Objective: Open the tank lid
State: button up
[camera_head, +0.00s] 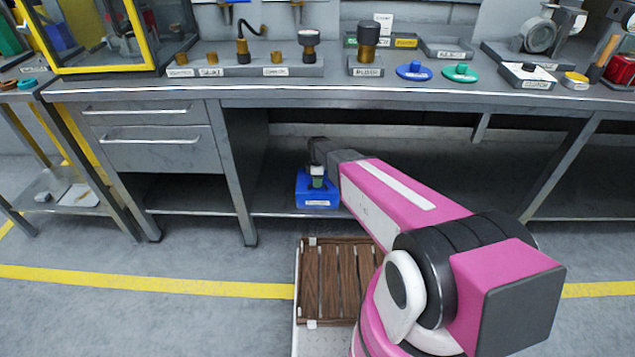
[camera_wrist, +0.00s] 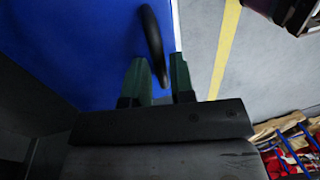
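The tank is a blue box (camera_head: 316,201) with a white label, on the low shelf under the workbench. In the wrist view its blue lid (camera_wrist: 75,45) fills the upper left. A dark curved handle (camera_wrist: 151,28) stands out from it. My gripper (camera_head: 317,183) is at the tank's top, with my arm reaching in from the right. In the wrist view my gripper (camera_wrist: 160,70) has its two green fingers apart, with the handle's lower end between them. A narrow gap shows, and firm contact is not clear. The lid looks closed, though my gripper hides part of it.
The workbench top (camera_head: 360,93) hangs over the tank, and a drawer cabinet (camera_head: 160,145) stands to the left. The shelf right of the tank looks empty. Valve parts and labelled holders stand on the bench.

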grip_shut()
jog(key=shift+r, duration=0.1)
